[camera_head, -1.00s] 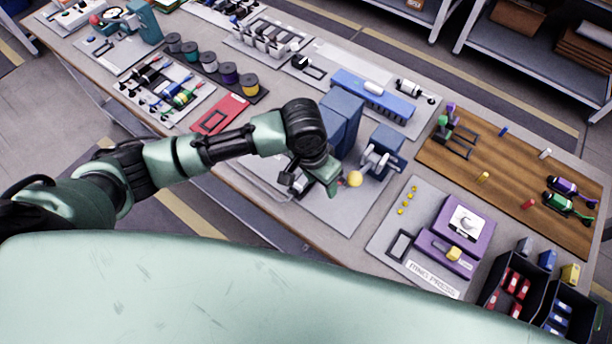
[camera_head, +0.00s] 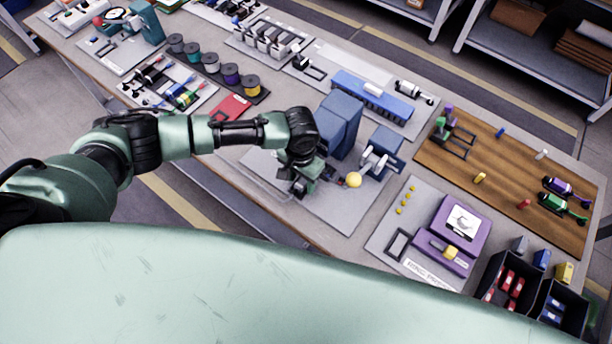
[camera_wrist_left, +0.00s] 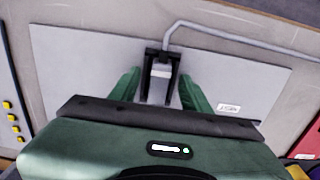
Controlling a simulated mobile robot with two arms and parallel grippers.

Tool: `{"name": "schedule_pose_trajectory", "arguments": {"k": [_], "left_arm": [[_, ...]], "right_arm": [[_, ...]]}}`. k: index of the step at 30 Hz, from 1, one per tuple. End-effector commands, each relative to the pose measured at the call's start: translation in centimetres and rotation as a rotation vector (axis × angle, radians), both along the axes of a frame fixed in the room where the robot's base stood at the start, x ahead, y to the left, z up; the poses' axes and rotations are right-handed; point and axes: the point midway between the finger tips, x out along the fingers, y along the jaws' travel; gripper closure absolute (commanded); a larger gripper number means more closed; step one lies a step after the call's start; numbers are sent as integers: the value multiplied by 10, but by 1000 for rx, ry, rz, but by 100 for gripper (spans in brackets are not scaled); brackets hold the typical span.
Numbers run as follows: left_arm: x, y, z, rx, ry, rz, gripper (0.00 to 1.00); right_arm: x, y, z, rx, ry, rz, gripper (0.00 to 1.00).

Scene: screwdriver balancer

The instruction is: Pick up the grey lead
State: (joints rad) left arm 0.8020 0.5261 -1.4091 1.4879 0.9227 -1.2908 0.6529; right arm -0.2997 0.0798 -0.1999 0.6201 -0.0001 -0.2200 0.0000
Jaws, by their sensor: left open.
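The grey lead (camera_wrist_left: 232,36) shows in the left wrist view as a thin grey cable. It crosses the far side of a light grey plate and bends down into a small black holder (camera_wrist_left: 157,52). A pale grey end piece (camera_wrist_left: 161,71) sits between the holder's two black prongs. My left gripper (camera_wrist_left: 160,88) is open, with one green finger on each side of the holder, apart from it and holding nothing. In the head view my left gripper (camera_head: 306,184) is low over the plate, left of a yellow ball (camera_head: 353,180), and hides the holder. My right gripper is not in view.
A tall blue block (camera_head: 340,124) stands close behind my left gripper, with a blue-grey machine (camera_head: 382,152) to its right. A purple press (camera_head: 458,228) is at the right front. The plate's front part (camera_head: 335,213) is clear.

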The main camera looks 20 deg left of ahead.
Motion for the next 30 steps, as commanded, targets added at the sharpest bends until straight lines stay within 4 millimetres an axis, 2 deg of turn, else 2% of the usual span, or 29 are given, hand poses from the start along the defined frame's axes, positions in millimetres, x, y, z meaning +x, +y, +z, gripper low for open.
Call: {"name": "schedule_pose_trajectory", "arguments": {"k": [6,7,12,26,29,30], "left_arm": [[0,0,-2,0,-1,0,53],[0,0,-2,0,-1,0,55],[0,0,-2,0,-1,0,100],[-1,0,1,-2,-2,0,100],[-3,1,5,-3,-3,0,100],[-2,1,12,-4,-5,0,100]], "right_arm": [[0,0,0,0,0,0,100],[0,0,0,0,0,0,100],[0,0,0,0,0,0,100],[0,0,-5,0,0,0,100],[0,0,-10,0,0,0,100],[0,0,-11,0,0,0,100]]}}
